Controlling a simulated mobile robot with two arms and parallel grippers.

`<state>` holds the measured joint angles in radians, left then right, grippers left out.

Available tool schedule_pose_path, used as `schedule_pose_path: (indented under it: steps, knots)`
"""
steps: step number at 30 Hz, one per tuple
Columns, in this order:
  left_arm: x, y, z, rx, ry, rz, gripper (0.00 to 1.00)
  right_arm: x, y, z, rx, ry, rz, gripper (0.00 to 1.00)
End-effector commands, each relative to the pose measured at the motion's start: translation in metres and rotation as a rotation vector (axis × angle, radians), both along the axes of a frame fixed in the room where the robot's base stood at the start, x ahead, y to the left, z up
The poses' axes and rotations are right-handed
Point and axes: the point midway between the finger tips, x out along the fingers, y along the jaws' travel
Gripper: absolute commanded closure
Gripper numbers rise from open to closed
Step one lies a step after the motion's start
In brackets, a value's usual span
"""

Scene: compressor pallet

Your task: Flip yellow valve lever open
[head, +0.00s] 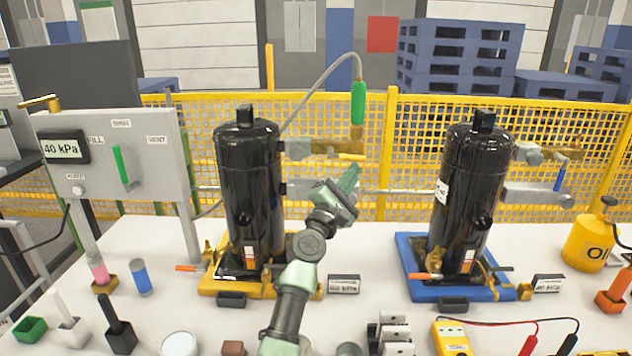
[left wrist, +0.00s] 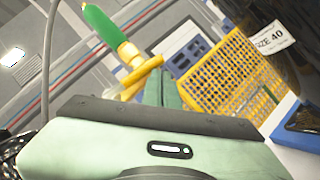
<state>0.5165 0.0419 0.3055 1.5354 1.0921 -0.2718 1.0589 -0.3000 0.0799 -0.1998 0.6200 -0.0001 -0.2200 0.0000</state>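The yellow valve lever (head: 351,157) sits on the brass valve beside the left black compressor (head: 250,175), below a green-handled hose fitting (head: 358,102). It also shows in the left wrist view (left wrist: 142,76), below the green fitting (left wrist: 105,27). My left gripper (head: 351,172) is just below the lever, fingers pointing up toward it. In the left wrist view its fingers (left wrist: 163,82) look closed together, beside the yellow lever, with no object visible between them. Whether they touch the lever I cannot tell. My right gripper is not in view.
A second compressor (head: 470,195) stands on a blue base (head: 405,250) at the right. A grey gauge panel (head: 120,150) reading 40 kPa stands at the left. Cups, a meter (head: 452,337) and small blocks crowd the table front. A yellow mesh fence (head: 420,150) runs behind.

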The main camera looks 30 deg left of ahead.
Motion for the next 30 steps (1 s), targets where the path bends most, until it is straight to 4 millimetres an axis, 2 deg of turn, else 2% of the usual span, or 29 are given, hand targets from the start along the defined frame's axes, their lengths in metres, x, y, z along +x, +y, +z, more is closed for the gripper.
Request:
schedule_pose_path:
  steps: [9, 25, 30]
  knots:
    - [0.0021, -0.0032, 0.0045, -0.092, -0.056, -0.001, 1.00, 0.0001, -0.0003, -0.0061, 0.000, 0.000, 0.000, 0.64]
    - [0.0020, -0.0027, 0.0066, -0.106, -0.066, 0.002, 1.00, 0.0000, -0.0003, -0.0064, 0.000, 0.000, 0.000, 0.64]
    - [-0.0066, -0.0039, 0.0023, -0.106, -0.065, 0.001, 1.00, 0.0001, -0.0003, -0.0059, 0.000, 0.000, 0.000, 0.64]
